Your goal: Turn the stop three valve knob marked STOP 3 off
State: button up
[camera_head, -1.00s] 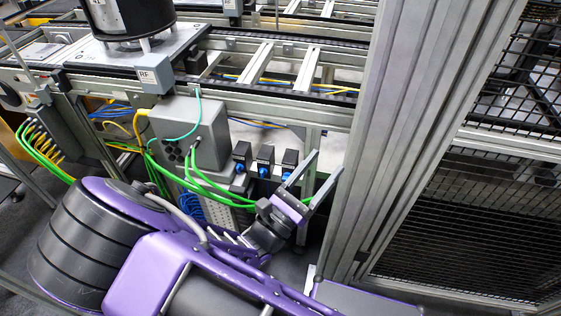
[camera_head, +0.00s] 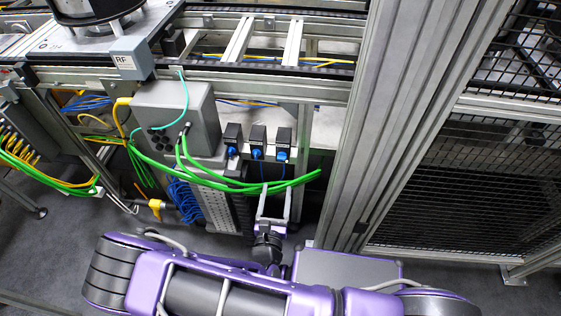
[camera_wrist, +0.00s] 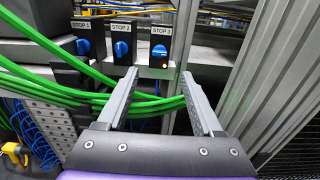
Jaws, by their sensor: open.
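The STOP 3 valve knob (camera_wrist: 159,51) is blue, on a black block under a STOP 3 label (camera_wrist: 161,31) in the wrist view. It is the rightmost of three such knobs, and a small orange spot shows below it. In the head view the STOP 3 knob (camera_head: 282,155) sits on the right block under the conveyor. My gripper (camera_wrist: 160,73) is open and empty, its fingers pointing toward the knob from below and in front. In the head view my gripper (camera_head: 275,192) is below the valve row, apart from the knob. The knob's exact angle is hard to tell.
The STOP 1 (camera_wrist: 84,46) and STOP 2 (camera_wrist: 121,49) knobs are left of it. Green cables (camera_head: 250,186) cross near my fingers. A metal post (camera_head: 375,130) stands close on the right. A grey box (camera_head: 178,118) is left of the valves.

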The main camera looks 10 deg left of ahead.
aim_at(282, 159)
jog(key=w, duration=0.7)
jog(key=w+b, duration=0.1)
jog(key=w, duration=0.3)
jog(key=shift+w+a, duration=0.2)
jog(key=shift+a, duration=0.1)
grip_shut()
